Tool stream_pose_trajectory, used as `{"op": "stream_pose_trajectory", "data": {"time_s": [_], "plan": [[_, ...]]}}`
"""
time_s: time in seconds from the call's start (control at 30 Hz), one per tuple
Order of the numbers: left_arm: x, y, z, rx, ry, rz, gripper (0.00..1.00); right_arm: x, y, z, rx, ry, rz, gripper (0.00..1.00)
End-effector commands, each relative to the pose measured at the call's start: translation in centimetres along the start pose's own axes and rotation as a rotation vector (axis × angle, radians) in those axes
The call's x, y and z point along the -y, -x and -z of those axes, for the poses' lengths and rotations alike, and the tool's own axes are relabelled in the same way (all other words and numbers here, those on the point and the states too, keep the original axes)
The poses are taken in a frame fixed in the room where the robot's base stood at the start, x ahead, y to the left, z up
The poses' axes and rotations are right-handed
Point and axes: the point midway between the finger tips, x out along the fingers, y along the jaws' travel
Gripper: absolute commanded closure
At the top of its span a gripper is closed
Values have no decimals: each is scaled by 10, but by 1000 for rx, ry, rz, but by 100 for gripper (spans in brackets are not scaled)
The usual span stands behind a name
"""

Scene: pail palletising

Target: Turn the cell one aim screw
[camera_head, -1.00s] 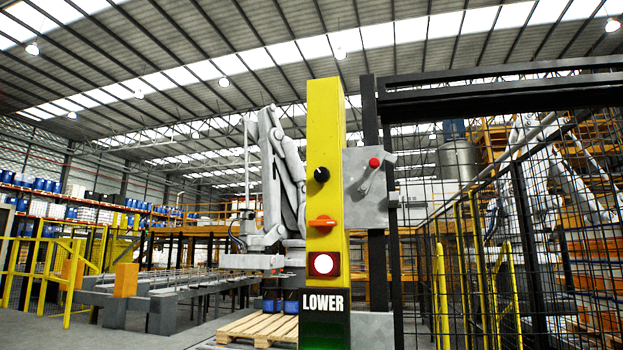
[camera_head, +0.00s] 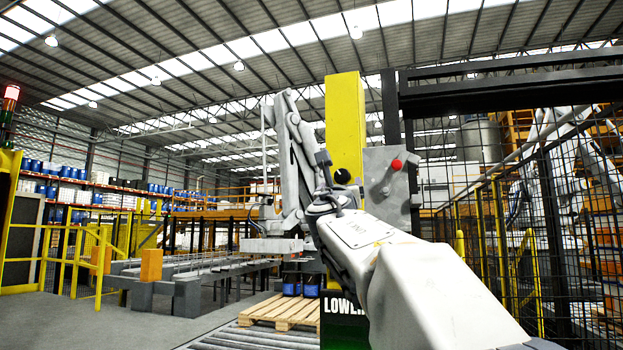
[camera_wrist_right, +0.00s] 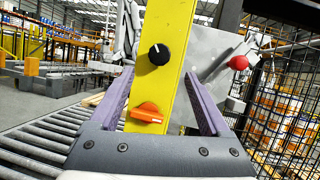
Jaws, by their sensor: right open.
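A yellow post (camera_head: 346,115) stands ahead. It carries a black knob (camera_head: 342,176) with a pale mark, partly behind my arm. The wrist view shows this knob (camera_wrist_right: 159,54) whole, with an orange knob (camera_wrist_right: 146,113) below it. Which of these is the aim screw I cannot tell. My right gripper (camera_wrist_right: 157,88) is open, its two purple-grey fingers on either side of the post in the picture, with nothing between them held. In the head view my right gripper (camera_head: 328,185) is just below the black knob, and my arm hides the orange knob. My left gripper is not in view.
A grey box with a red button (camera_head: 396,165) and a lever is right of the post. Black mesh fence (camera_head: 570,230) closes the right side. Open floor is further left.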

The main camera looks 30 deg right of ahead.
Motion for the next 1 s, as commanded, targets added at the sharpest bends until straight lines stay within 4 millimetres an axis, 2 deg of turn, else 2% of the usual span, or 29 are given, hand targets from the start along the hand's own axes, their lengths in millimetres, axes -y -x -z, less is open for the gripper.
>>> {"op": "stream_pose_trajectory", "data": {"time_s": [0.03, 0.2, 0.4, 0.6, 0.87, 0.9, 0.97, 1.0], "plan": [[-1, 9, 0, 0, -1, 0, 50, 1, -11, -2, -3, 0, 2, 19], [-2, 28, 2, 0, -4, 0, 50, 1, -44, -3, -5, -2, 1, 19], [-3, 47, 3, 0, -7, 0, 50, 0, -76, -3, -4, -5, 1, 19], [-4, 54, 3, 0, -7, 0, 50, 0, -90, 0, -4, -8, 0, 19], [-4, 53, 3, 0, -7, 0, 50, 0, -91, 1, -2, -8, 0, 19], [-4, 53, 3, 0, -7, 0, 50, 0, -91, 1, -2, -8, 0, 23], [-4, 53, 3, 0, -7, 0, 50, 0, -91, 1, -3, -8, 0, 46], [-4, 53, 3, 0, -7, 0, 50, 0, -91, 1, -3, -8, 0, 61]]}}
